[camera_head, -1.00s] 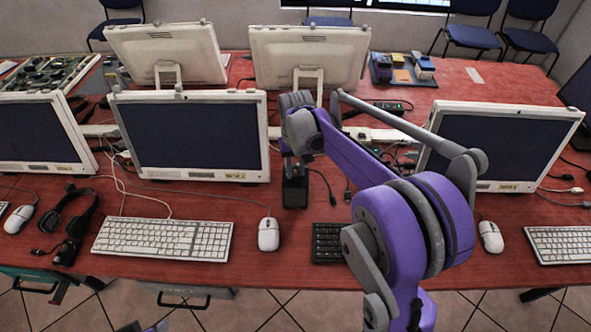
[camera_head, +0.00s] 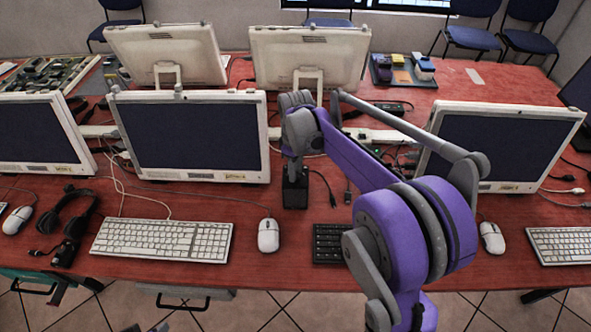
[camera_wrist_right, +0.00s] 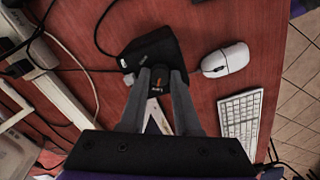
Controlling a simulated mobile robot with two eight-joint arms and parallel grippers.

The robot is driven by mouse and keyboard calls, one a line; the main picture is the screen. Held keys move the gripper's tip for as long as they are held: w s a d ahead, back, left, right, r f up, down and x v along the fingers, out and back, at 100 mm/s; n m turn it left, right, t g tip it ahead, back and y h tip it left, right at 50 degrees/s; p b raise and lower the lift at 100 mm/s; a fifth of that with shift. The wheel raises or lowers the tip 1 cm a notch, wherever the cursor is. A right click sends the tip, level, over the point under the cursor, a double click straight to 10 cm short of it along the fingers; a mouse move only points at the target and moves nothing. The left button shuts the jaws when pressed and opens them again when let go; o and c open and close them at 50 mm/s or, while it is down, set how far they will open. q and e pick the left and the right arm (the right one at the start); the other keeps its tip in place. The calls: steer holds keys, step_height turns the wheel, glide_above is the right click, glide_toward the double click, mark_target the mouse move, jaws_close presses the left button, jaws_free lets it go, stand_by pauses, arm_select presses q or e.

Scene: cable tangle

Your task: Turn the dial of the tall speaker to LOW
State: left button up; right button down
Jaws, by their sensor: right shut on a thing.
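The tall speaker is a small black box (camera_head: 295,192) on the red table, in front of the gap right of the middle monitor. It also shows in the right wrist view (camera_wrist_right: 172,52). Its dial (camera_wrist_right: 158,84) is a dark round knob with a small orange mark, on the face towards my gripper. My right gripper (camera_wrist_right: 157,80) comes down on the speaker from above, its two grey fingers closed on either side of the dial. The dial's setting and any LOW label are too small to read. In the head view my right arm hides part of the area behind the speaker. My left gripper is not in view.
A white mouse (camera_head: 268,235) and a white keyboard (camera_head: 161,240) lie left of the speaker. A black keypad (camera_head: 329,243) lies to its right. Monitors (camera_head: 190,135) stand behind, with loose cables around them. A headset (camera_head: 72,215) lies at far left.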

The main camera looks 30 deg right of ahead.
steer(key=shift+n, duration=0.5)
steer(key=c, duration=0.6)
jaws_free()
steer(key=shift+m, duration=0.3)
